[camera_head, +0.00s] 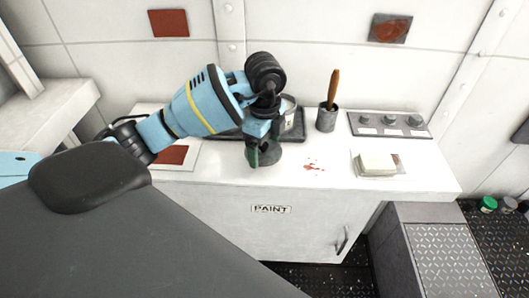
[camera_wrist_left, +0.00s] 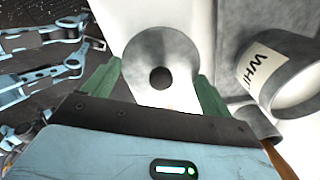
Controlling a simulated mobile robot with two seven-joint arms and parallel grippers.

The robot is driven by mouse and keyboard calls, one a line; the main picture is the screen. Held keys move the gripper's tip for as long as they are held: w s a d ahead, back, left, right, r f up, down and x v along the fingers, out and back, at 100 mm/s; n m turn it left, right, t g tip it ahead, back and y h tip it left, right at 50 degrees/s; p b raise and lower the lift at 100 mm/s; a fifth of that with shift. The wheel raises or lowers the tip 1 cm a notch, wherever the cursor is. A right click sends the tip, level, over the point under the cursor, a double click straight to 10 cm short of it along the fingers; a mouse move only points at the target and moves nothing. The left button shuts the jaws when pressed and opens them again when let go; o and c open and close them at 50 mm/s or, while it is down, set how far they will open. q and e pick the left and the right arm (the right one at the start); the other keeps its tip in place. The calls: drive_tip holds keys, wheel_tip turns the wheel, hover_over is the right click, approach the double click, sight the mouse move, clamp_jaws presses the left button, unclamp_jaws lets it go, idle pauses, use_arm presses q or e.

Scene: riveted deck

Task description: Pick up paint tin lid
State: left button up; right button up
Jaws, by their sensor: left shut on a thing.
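The paint tin lid (camera_head: 272,154) is a grey round disc with a dark centre, low over the white counter top below the tin. In the left wrist view the lid (camera_wrist_left: 160,46) lies between the two green fingers. My left gripper (camera_head: 257,153) points down at it and is shut on it; the fingers also show in the left wrist view (camera_wrist_left: 158,72). I cannot tell whether the lid touches the counter. The open paint tin (camera_head: 290,117) stands just behind, partly hidden by my gripper; its label begins "WHI" in the wrist view (camera_wrist_left: 281,76). My right gripper is not in view.
A dark tray (camera_head: 298,132) lies under the tin. A grey pot (camera_head: 326,121) with a brown-handled brush stands to its right. A panel with knobs (camera_head: 390,131) and a pale block (camera_head: 378,163) are farther right. Red paint spots mark otherwise clear counter (camera_head: 325,180).

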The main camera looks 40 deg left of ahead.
use_arm(q)
drive_tip(key=s+d, duration=0.4)
drive_tip(key=s, duration=0.3)
drive_tip(key=s+d+r+p, duration=0.1)
drive_tip(key=s+d, duration=0.3)
drive_tip(key=s, duration=0.2)
drive_tip(key=shift+s+d+r+p, duration=0.2)
drive_tip(key=shift+s+p, duration=0.1)
drive_tip(key=shift+s, duration=0.05)
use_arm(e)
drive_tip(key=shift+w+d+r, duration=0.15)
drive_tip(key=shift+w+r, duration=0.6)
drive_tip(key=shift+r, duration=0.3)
